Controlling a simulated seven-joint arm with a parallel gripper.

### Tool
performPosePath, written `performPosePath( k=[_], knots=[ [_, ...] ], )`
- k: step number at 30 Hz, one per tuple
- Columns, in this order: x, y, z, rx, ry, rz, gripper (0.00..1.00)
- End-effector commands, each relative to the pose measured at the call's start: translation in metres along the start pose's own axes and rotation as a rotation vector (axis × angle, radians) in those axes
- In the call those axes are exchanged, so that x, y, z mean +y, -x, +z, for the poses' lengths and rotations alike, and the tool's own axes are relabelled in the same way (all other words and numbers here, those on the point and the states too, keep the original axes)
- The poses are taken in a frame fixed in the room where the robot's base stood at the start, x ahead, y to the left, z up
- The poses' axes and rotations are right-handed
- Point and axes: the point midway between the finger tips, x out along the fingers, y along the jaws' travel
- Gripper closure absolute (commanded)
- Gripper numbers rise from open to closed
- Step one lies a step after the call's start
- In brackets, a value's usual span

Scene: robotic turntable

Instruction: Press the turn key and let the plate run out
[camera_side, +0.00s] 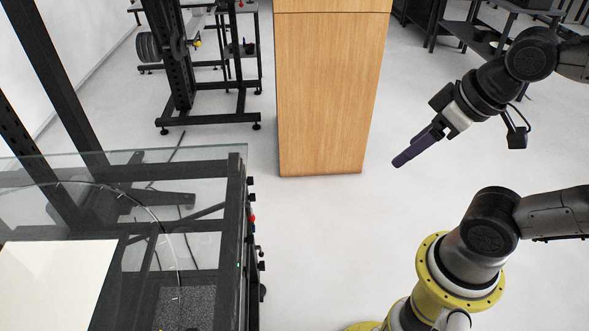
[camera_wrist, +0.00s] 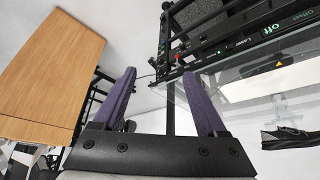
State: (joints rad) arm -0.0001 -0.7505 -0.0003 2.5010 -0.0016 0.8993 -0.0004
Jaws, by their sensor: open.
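The turntable stands at the left in the side view, with a glass top (camera_side: 215,168) over a black frame. A pale plate area (camera_side: 60,275) shows at its lower left. A row of small controls, one a red button (camera_side: 251,218), runs down its right side. I cannot tell which control is the turn key. My gripper (camera_side: 398,162) has purple fingers, is open and empty, and hangs in the air well right of the controls.
A tall wooden box (camera_side: 325,95) stands behind the free floor between the turntable and my gripper. Black stands (camera_side: 190,90) are at the back left and a dark shelf unit (camera_side: 470,30) at the back right. The air between gripper and controls is clear.

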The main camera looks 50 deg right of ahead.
Motion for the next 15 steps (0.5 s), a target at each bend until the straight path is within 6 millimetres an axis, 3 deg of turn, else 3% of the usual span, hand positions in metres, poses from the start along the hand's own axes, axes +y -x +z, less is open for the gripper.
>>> performPosePath(
  k=[1, 12, 15],
  knots=[
    [-0.0001, 0.0000, -0.0001, 0.000, -0.001, 0.000, 0.36],
    [-0.0002, 0.0000, -0.0002, -0.001, -0.001, -0.001, 1.00],
    [-0.0002, 0.0000, -0.0002, -0.001, -0.002, -0.001, 1.00]
  ],
)
